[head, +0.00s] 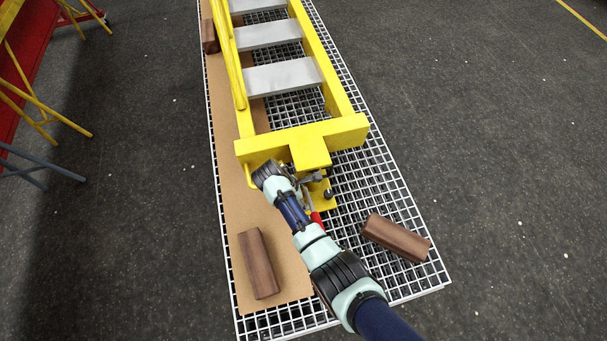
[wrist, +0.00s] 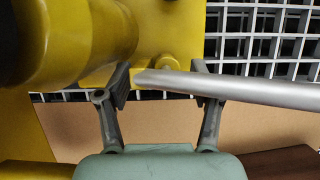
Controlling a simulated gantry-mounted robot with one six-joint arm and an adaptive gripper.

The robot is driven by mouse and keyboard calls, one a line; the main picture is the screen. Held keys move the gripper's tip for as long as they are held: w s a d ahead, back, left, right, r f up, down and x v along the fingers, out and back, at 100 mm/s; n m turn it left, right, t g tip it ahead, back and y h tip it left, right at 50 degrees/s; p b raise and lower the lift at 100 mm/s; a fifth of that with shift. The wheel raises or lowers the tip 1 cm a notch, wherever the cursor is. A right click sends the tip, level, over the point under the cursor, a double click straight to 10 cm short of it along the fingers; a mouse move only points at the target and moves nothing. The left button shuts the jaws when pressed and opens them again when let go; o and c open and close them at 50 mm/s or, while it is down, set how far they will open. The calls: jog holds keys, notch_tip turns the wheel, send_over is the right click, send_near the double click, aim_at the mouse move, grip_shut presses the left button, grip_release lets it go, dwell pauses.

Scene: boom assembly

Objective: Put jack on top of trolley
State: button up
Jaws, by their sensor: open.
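In the head view, my gripper (head: 314,178) is at the near end of the yellow boom frame (head: 300,137), partly hidden by my own wrist. In the wrist view, my gripper (wrist: 162,82) is open over a yellow plate (wrist: 175,45). A silver rod (wrist: 260,90) comes in from the right, crosses the right finger and ends between the fingers. I cannot tell whether it touches them. A yellow cylinder (wrist: 75,40) is at the upper left. A small red part (head: 316,218) shows beside my arm. I cannot tell for certain which parts are the jack or trolley.
The boom lies along a white grating (head: 352,190) with a tan board (head: 222,130) on its left. Brown blocks lie at the near left (head: 258,263) and near right (head: 396,237). Yellow stands (head: 45,105) and a red structure (head: 40,40) are far left. The floor on the right is clear.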

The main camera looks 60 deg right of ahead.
jog(key=p+v, duration=0.2)
jog(key=v, duration=0.5)
jog(key=w+a+r+m+t, duration=0.3)
jog(key=w+a+r+t, duration=0.25)
jog(key=w+a, duration=0.2)
jog(key=w+a+r+m+t, duration=0.1)
jog(key=a+r+t, duration=0.2)
jog(key=a+r, duration=0.4)
jog(key=w+a+r+m+t, duration=0.1)
jog(key=a+r+t, duration=0.3)
jog(key=a+r, duration=0.4)
notch_tip(320, 180, up, 2)
jog(key=shift+w+a+r+m+y, duration=0.15)
jog(key=shift+w+a+m+y, duration=0.2)
jog(key=shift+m, duration=0.45)
jog(key=shift+o, duration=0.4)
jog(key=s+a+r+m+t+y, duration=0.1)
jog(key=s+a+r+t+y, duration=0.1)
jog(key=a+r, duration=0.5)
notch_tip(320, 180, up, 3)
jog(key=s+t, duration=0.1)
jog(key=s, duration=0.1)
jog(key=shift+s+f+m+t, duration=0.2)
jog(key=shift+s+m+t, duration=0.1)
jog(key=shift+m+t, duration=0.1)
jog(key=o, duration=0.4)
jog(key=shift+w, duration=0.1)
jog(key=shift+c, duration=0.2)
